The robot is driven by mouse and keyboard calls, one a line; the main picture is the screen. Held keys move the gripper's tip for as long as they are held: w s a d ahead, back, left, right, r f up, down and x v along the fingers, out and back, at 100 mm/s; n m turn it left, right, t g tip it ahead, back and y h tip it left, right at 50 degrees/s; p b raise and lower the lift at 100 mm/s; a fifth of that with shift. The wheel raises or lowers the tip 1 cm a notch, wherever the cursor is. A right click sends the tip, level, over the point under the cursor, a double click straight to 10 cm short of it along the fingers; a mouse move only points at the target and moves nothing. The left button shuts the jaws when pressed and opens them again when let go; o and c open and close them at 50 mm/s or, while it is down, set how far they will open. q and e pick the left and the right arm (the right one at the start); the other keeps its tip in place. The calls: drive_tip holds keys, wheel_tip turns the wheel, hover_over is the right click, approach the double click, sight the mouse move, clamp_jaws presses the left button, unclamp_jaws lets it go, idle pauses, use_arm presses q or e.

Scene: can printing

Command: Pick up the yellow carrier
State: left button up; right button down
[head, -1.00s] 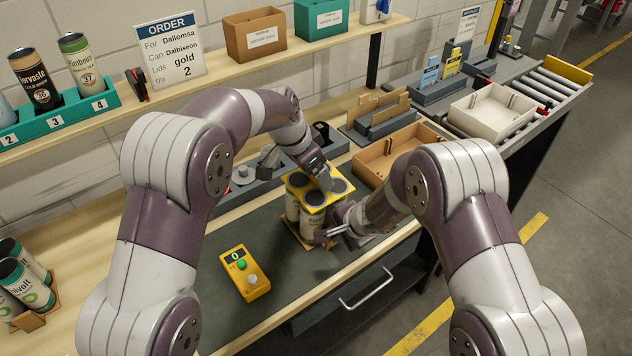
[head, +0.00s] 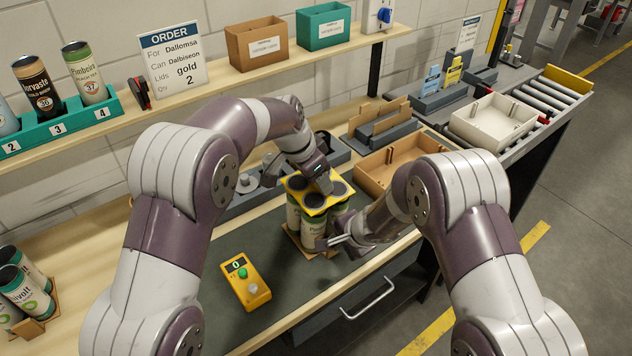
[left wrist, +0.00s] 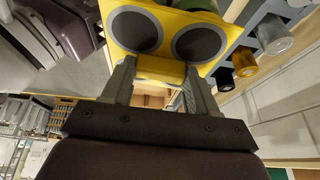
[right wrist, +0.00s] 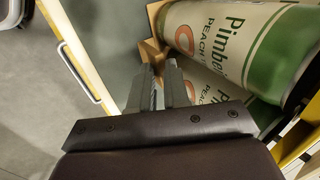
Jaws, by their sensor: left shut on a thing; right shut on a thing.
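The yellow carrier (head: 317,192) sits on top of a group of upright cans on the dark mat. The cans (right wrist: 240,42), with green and cream labels, stand in a low tan tray (head: 294,240). My right gripper (head: 333,241) is low at the tray's near right side. Its jaws are closed at the tray's edge (right wrist: 150,51), but the exact contact is partly hidden.
A yellow device (head: 245,281) with a display and buttons lies on the mat to the left. An empty tan box (head: 402,156) stands to the right, and a grey rack (head: 260,199) is behind. The shelf (head: 215,87) runs above the bench.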

use_arm(q)
drive_tip(key=shift+v, duration=1.15)
use_arm(e)
drive_tip(key=shift+s+f, duration=0.15)
drive_tip(key=shift+f, duration=0.1)
use_arm(q)
drive_tip(key=s+a, duration=1.1)
drive_tip(key=a, duration=0.1)
drive_tip(key=shift+s+a, duration=0.25)
drive_tip(key=shift+s, duration=0.15)
use_arm(e)
drive_tip(key=c, duration=1.2)
unclamp_jaws()
use_arm(q)
drive_tip(key=shift+w+f, duration=0.1)
drive_tip(key=shift+w, duration=0.1)
use_arm(e)
drive_tip(key=shift+o, duration=0.8)
drive_tip(key=shift+w+r, duration=0.1)
drive_tip(key=shift+w, duration=0.1)
